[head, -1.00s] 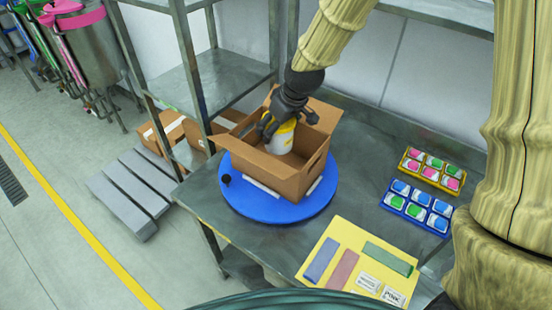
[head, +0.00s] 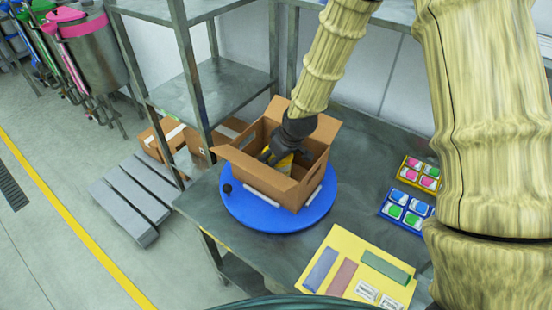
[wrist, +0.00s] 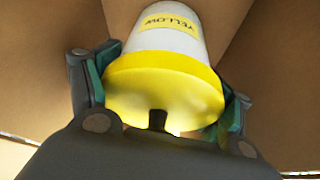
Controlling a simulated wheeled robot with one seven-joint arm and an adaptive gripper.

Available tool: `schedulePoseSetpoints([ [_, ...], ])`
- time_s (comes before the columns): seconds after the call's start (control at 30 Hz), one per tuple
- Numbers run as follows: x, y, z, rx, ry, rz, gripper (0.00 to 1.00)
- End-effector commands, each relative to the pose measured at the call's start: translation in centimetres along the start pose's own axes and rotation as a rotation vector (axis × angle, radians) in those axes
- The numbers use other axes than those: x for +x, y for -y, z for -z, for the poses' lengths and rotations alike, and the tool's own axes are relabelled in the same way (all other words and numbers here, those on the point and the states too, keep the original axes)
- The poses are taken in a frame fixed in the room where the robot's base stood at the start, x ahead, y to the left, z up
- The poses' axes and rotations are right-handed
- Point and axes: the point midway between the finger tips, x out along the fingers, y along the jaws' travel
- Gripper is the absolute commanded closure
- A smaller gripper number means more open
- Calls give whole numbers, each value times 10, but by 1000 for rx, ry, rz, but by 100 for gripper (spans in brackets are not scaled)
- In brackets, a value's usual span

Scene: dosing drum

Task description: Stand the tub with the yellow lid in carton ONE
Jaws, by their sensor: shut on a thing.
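The tub with the yellow lid (wrist: 165,80) is white with a yellow label reading YELLOW. My gripper (wrist: 160,100) is shut on it, one finger on each side of the lid. In the head view my gripper (head: 277,155) is down inside the open brown carton (head: 262,180), with a bit of the yellow lid (head: 284,163) showing. The carton walls hide the tub's base, so I cannot tell whether it touches the carton floor. No number on the carton is readable.
The carton stands with flaps open on a blue round turntable (head: 260,214) with a black knob (head: 227,188). Yellow (head: 419,174) and blue (head: 405,211) trays of small tubs lie right. A yellow board (head: 336,257) lies in front. A metal shelf (head: 205,95) stands behind left.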

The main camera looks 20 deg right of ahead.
Motion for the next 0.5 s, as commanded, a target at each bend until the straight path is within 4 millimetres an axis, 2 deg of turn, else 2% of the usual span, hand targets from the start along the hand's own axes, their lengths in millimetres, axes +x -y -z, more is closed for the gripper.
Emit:
schedulePoseSetpoints([
  [0.5,8,0,-3,0,0,0,44],
])
